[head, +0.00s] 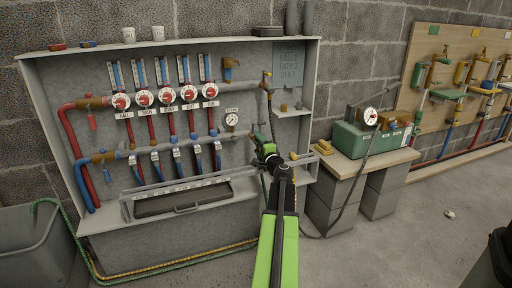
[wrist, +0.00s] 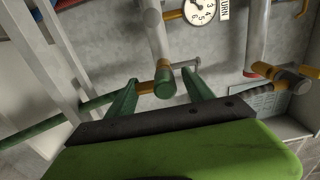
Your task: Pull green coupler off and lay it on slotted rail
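In the wrist view a green coupler (wrist: 165,82) sits on the lower end of a grey pipe (wrist: 156,40). My gripper (wrist: 164,88) is open, with one green finger on each side of the coupler and visible gaps to it. In the head view my gripper (head: 266,152) is in front of the cabinet's right part and hides the coupler's surroundings. A long grey rail (head: 190,184), which looks like the slotted one, runs along the cabinet's lower front, left of my gripper. Its slots are too small to tell clearly.
A gauge (head: 232,119) is left of my gripper. Brass-and-grey rods run close by the coupler in the wrist view. A small shelf (head: 292,112) and a bench with a green box (head: 362,140) stand to the right. A drawer-like tray (head: 185,208) is below the rail.

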